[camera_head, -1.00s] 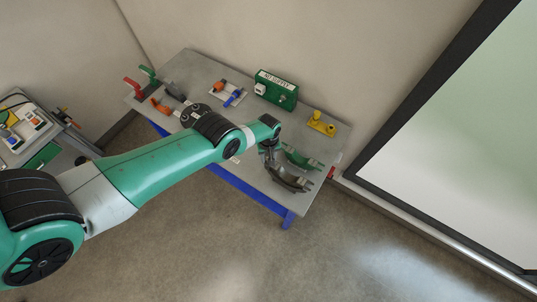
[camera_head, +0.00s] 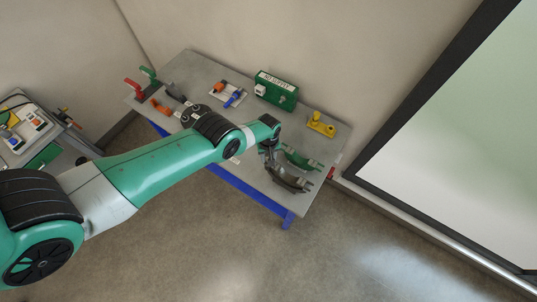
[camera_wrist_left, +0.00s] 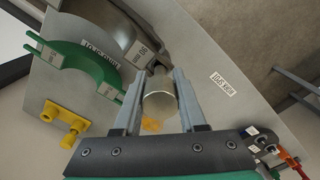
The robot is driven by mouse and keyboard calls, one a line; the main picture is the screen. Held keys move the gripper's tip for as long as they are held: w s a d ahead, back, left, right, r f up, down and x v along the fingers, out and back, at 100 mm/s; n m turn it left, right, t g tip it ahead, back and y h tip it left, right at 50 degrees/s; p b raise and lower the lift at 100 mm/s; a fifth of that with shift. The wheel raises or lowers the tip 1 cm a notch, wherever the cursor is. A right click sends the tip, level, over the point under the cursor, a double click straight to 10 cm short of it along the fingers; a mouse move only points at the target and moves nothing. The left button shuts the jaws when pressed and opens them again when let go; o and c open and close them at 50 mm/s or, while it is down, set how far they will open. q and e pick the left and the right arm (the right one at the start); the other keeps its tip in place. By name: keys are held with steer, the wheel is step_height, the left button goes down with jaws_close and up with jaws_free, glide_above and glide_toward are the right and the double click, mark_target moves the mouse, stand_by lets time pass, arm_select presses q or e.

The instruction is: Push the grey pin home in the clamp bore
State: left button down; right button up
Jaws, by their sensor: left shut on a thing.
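In the left wrist view the grey pin (camera_wrist_left: 160,104) is a short metallic cylinder seen nearly end-on between my fingers. My left gripper (camera_wrist_left: 159,76) is shut on it. The pin's far end points at the dark end of the grey clamp (camera_wrist_left: 103,22), beside a small label. Whether it sits inside the bore, and how deep, I cannot tell. In the head view my left gripper (camera_head: 268,153) is at the near end of the curved grey clamp (camera_head: 288,182), and the pin is hidden there. My right gripper is in neither view.
A green clamp half (camera_head: 301,160) lies just behind the grey one. A yellow fitting (camera_head: 321,123) and a green supply box (camera_head: 276,90) stand at the table's back. A blue-and-orange part (camera_head: 234,96) is farther left. The table's front corner is bare.

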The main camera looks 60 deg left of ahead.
arm_select(q)
steer(key=shift+f+b, duration=0.75)
steer(key=shift+f, duration=0.05)
stand_by(0.5)
steer(key=shift+r, duration=0.15)
steer(key=shift+r+p, duration=0.7)
steer(key=shift+p, duration=0.1)
steer(key=shift+r, duration=0.2)
steer(key=shift+f+b, duration=0.8)
steer(key=shift+f, duration=0.2)
stand_by(0.7)
steer(key=shift+r, duration=0.1)
